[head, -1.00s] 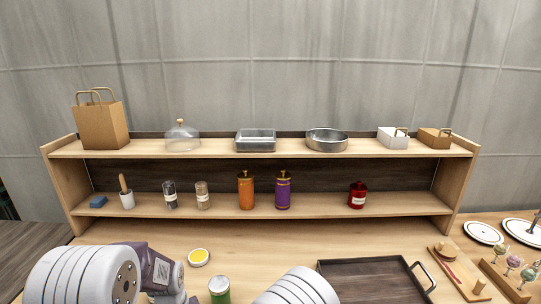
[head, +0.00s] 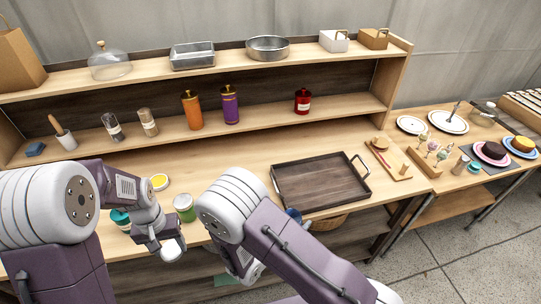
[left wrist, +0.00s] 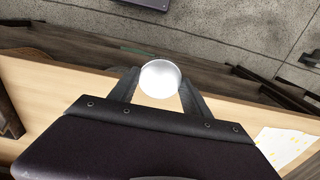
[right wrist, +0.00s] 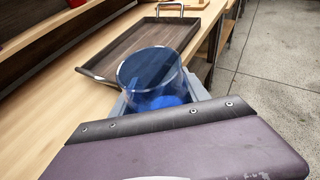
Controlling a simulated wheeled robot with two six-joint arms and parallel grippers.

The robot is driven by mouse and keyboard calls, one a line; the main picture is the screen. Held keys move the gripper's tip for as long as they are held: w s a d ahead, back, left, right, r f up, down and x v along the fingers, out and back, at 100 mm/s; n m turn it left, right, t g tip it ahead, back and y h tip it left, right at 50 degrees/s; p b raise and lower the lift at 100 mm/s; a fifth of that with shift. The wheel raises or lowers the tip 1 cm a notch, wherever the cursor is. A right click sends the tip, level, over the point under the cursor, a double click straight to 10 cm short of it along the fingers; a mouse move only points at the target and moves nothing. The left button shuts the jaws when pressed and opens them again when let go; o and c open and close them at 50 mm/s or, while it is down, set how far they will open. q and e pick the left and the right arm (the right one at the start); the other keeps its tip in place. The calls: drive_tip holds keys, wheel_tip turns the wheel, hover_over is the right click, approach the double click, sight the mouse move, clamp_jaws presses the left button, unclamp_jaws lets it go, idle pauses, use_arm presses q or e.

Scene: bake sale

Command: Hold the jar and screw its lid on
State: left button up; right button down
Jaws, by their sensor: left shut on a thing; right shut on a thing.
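My left gripper (head: 160,243) is shut on a round white lid (left wrist: 160,78). The lid also shows in the head view (head: 171,250), in front of the table's front edge. My right gripper (right wrist: 165,98) is shut on a clear blue jar (right wrist: 150,72), whose wide round rim faces up and shows no lid. In the head view only a small blue part of the jar (head: 293,214) shows above my right arm, and that arm hides the right gripper. The lid and the jar are well apart.
A dark tray (head: 320,184) lies on the table behind the jar. A green jar (head: 184,208), a yellow-topped round thing (head: 160,181) and a teal container (head: 120,218) stand near my left arm. A two-level shelf (head: 270,128) runs along the back.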

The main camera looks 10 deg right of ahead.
drive_tip(key=s+a+r+n+t+y, duration=0.1)
drive_tip(key=a+r+n+t+y, duration=0.2)
drive_tip(key=a+r, duration=0.7)
drive_tip(key=shift+s+a+n+t+y, duration=0.2)
drive_tip(key=shift+s+n+t+y, duration=0.25)
drive_tip(key=shift+n, duration=0.35)
drive_tip(key=shift+w, duration=0.1)
use_arm(q)
drive_tip(key=shift+s, duration=0.25)
drive_tip(key=shift+s+r+n, duration=0.3)
drive_tip(key=shift+s+r, duration=0.35)
drive_tip(key=shift+s, duration=0.25)
drive_tip(key=r, duration=0.2)
drive_tip(key=w+r, duration=0.1)
drive_tip(key=shift+w+d+r, duration=0.1)
drive_tip(key=shift+d+r, duration=0.2)
drive_tip(key=shift+d, duration=0.1)
drive_tip(key=s+d+r+m, duration=0.1)
drive_tip(key=d+r+m, duration=0.2)
drive_tip(key=d+r, duration=0.6)
drive_tip(key=s+d+r+m, duration=0.1)
drive_tip(key=d+r+m, duration=0.3)
drive_tip(key=d+r, duration=0.6)
drive_tip(key=d, duration=0.6)
